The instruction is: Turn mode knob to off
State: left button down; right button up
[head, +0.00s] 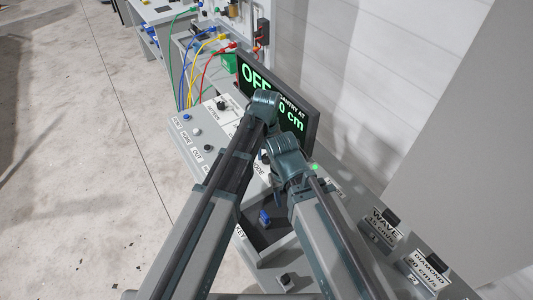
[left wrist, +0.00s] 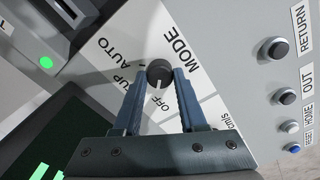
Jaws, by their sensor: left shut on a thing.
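The mode knob (left wrist: 159,73) is a round dark knob on a white label, with MODE, AUTO, UP and OFF printed around it. Its white pointer line is toward OFF. My left gripper (left wrist: 158,76) has its two blue fingers on either side of the knob and is shut on it. In the head view my left gripper (head: 265,157) is low over the panel by the MODE label, and my arm hides most of the knob there.
A tilted screen (head: 305,125) behind the panel shows OFF and a green "0 cm" reading. Several push buttons, including OUT (head: 208,148), sit left of my arm. A small blue thing (head: 264,217) is in a dark recess. WAVE (head: 384,220) and DIAMOND plates are at lower right.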

aim_at(267, 157)
pick_arm(q)
jog(key=shift+n, duration=0.3)
jog(key=shift+c, duration=2.3)
grip_release()
notch_tip(267, 157, up, 14)
jog(key=p, duration=1.4)
pick_arm(e)
notch_tip(267, 157, up, 14)
pick_arm(q)
jog(key=shift+f, duration=0.15)
pick_arm(e)
jog(key=shift+f, duration=0.15)
